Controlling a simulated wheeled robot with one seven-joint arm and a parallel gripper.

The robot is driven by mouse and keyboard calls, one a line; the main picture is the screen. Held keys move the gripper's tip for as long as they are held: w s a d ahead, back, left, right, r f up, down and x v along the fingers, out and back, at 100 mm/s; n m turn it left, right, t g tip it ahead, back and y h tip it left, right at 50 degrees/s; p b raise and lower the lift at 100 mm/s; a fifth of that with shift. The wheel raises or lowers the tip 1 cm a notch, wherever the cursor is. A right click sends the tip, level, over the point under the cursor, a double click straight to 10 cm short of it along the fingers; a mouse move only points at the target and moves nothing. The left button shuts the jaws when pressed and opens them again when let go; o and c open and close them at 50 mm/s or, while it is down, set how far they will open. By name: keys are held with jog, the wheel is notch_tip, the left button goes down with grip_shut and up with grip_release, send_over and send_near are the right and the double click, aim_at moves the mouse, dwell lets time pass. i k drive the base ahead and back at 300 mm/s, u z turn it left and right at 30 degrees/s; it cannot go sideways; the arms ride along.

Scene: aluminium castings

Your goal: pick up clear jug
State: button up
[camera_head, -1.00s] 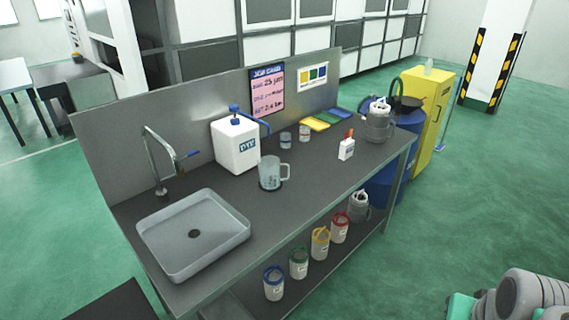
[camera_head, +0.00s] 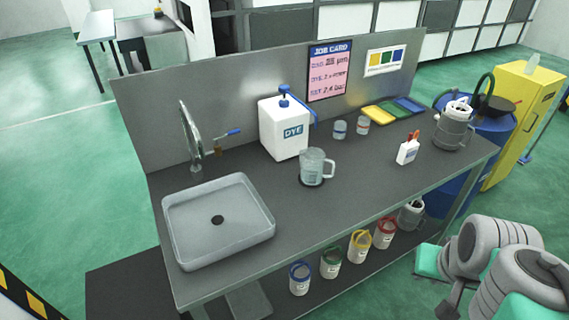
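The clear jug (camera_head: 312,167) stands upright on the dark bench top, on a small dark round mat. Its handle points right. It is right of the sink and in front of the white dye container. Part of my arm, grey and green, shows at the lower right, well apart from the jug. My gripper cannot be made out in this view.
A white dye container (camera_head: 284,128) stands behind the jug. Two small jars (camera_head: 340,129) are to its right. The sink (camera_head: 218,220) is left, with a tap behind it. A small white bottle (camera_head: 408,150) and a grey pail (camera_head: 453,131) stand right. Coloured pails (camera_head: 330,262) sit below.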

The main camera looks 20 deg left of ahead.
aim_at(312, 159)
jog(key=u, duration=0.95)
jog(key=i, duration=0.8)
jog(key=u, duration=0.85)
